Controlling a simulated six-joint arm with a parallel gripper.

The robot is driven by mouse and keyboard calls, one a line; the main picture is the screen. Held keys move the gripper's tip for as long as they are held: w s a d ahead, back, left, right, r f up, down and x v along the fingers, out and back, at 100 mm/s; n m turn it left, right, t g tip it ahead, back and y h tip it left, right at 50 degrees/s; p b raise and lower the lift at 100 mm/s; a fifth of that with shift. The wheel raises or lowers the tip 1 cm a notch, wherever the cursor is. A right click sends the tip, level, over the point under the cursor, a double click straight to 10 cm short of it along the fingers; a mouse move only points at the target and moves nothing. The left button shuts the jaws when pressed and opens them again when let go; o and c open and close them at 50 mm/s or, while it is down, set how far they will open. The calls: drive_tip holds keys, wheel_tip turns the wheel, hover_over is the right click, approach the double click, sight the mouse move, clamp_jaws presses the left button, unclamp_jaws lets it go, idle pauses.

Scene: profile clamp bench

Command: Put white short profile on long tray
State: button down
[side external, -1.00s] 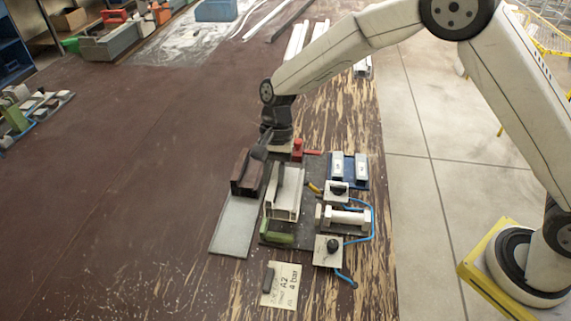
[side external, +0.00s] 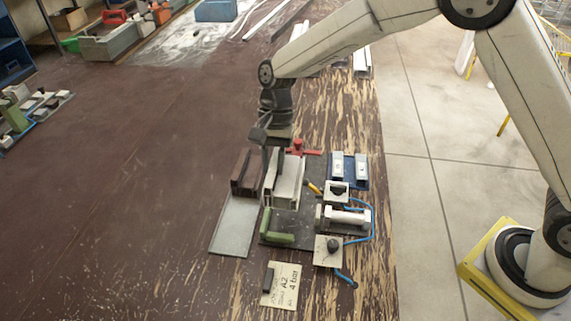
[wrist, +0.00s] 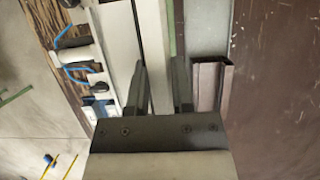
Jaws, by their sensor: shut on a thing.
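The white short profile (side external: 287,180) is a channel-shaped piece above the dark fixture plate, in the middle of the side external view. My gripper (side external: 275,160) is shut on it from above, near its far left part. In the wrist view, my gripper's two fingers (wrist: 161,95) stand either side of a white wall of the profile (wrist: 153,45). A gap shows between the profile's near end and the green block (side external: 280,229). A long grey strip (side external: 234,226) lies just left; I cannot tell whether it is the long tray.
A brown profile (side external: 245,168) stands on the grey strip's far end, close beside my gripper. A red clamp (side external: 300,148), a blue holder with white pieces (side external: 349,184) and a white cylinder (side external: 345,217) with blue hoses are on the right.

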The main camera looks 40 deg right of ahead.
drive_tip(key=w+a+f, duration=0.3)
drive_tip(key=w+a, duration=0.1)
drive_tip(key=a, duration=0.7)
drive_tip(key=shift+w+f, duration=0.2)
drive_tip(key=shift+a+f, duration=0.1)
drive_tip(key=shift+f, duration=0.05)
drive_tip(key=shift+f, duration=3.3)
drive_tip(key=shift+c, duration=2)
unclamp_jaws()
